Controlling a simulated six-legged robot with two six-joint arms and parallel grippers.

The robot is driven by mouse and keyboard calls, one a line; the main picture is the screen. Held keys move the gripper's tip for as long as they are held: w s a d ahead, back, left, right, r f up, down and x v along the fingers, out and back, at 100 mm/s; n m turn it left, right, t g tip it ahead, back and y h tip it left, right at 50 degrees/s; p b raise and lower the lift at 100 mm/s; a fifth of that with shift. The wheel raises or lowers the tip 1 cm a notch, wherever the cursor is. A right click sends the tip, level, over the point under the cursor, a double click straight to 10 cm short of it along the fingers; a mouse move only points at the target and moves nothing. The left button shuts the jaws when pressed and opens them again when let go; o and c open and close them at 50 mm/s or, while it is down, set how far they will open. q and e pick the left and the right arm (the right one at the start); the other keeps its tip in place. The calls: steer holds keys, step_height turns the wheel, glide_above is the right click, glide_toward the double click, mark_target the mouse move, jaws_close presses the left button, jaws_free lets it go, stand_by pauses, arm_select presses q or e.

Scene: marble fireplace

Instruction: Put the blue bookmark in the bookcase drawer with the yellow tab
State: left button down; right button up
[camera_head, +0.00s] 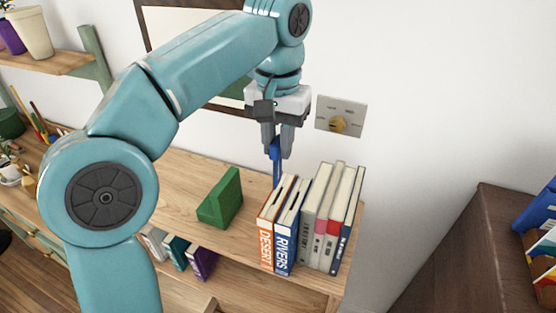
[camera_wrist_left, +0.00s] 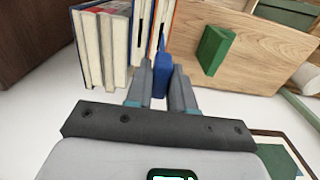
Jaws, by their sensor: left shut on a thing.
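My left gripper (camera_head: 277,148) is above the wooden bookcase top (camera_head: 180,180), pointing down. It is shut on the blue bookmark (camera_head: 277,172), which hangs below the fingers, close behind the row of books. In the left wrist view the bookmark (camera_wrist_left: 162,72) is between the two fingers of the gripper (camera_wrist_left: 162,85), close to the books. Its lower end is hidden by the books in the head view. I cannot make out a drawer with a yellow tab in either view. My right gripper is not in view.
Several upright books (camera_head: 315,215) stand at the right end of the top, with a green block (camera_head: 220,198) left of them. Smaller books (camera_head: 180,252) are on a lower level. A wall plate with a knob (camera_head: 341,117) is behind. A dark cabinet (camera_head: 480,250) stands right.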

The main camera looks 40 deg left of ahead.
arm_select(q)
step_height(320, 180, up, 10)
steer(key=p, duration=0.4)
